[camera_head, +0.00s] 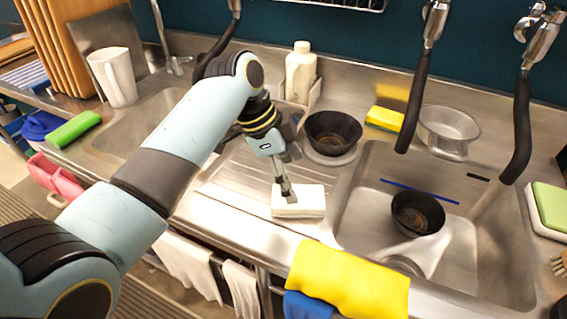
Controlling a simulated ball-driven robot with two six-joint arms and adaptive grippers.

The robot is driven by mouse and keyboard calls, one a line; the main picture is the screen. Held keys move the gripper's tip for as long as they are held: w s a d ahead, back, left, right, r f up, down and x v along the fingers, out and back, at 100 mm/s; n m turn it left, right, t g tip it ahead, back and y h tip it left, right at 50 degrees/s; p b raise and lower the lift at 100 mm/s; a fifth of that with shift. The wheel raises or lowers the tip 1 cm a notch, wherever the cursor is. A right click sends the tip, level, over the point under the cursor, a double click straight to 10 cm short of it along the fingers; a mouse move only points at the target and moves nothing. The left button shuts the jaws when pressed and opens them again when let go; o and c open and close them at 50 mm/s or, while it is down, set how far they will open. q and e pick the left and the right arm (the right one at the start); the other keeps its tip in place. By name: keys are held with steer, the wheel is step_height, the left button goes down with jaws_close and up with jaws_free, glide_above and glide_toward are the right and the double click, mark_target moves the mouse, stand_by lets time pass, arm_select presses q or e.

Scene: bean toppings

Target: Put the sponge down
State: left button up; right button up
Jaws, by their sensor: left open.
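A white block-shaped sponge (308,206) lies flat on the steel drainboard, near the counter's front edge. My left gripper (287,192) reaches down from the upper left, and its fingertips are at the top of the white sponge. Its jaws are open. I cannot tell whether the fingertips touch the sponge. The gripper hides a small part of its top. My right gripper is not in view.
A dark bowl (333,132) stands behind the sponge, and another dark bowl (417,213) sits in the right sink. A yellow sponge (384,118) lies at the back. A yellow cloth (348,281) hangs over the front edge. Black-handled taps (414,100) hang over the sink.

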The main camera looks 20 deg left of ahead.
arm_select(q)
steer(key=v, duration=0.4)
steer(key=shift+r, duration=0.15)
